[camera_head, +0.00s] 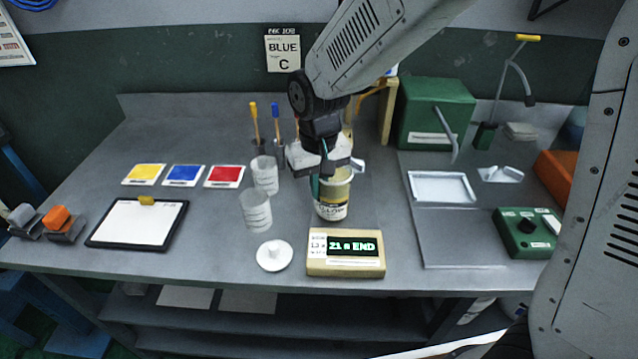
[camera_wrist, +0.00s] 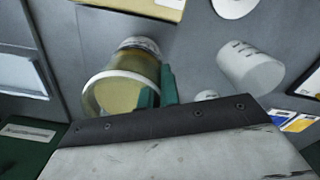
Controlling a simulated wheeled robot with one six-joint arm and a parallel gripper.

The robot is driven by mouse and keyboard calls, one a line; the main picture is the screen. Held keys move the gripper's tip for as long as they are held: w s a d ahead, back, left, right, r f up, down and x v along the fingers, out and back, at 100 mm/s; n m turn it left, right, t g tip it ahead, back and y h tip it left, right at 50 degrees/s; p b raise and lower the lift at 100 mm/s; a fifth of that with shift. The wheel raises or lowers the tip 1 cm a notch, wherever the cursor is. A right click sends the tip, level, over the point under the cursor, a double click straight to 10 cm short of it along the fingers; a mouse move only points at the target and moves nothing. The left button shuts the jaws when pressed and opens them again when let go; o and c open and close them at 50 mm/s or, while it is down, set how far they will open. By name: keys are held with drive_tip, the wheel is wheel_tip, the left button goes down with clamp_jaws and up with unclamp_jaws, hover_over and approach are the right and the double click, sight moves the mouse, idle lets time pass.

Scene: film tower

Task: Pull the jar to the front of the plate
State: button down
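The jar (camera_head: 331,210), pale yellow-green with a white printed label, stands open-topped behind the tan display box. It also shows in the wrist view (camera_wrist: 137,66), its wide mouth toward the camera. My gripper (camera_head: 318,183) is pointed down at the jar's left rim. In the wrist view, its teal fingers (camera_wrist: 158,92) are close together at the rim, one seeming inside the mouth and one outside. Whether they pinch the wall is unclear. I cannot make out a separate plate under the jar; the display box and gripper hide part of that area.
A white knobbed lid (camera_head: 274,255) lies front left. Two clear cups (camera_head: 256,211) stand left of the jar. A green box (camera_head: 436,112) is behind right.

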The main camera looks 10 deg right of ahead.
drive_tip(key=shift+d, duration=0.15)
drive_tip(key=shift+s+d, duration=0.3)
drive_tip(key=shift+d, duration=0.25)
drive_tip(key=shift+s+d, duration=0.25)
drive_tip(key=shift+d, duration=0.3)
drive_tip(key=c, duration=1.6)
unclamp_jaws()
wheel_tip(320, 180, up, 8)
drive_tip(key=shift+f, duration=0.1)
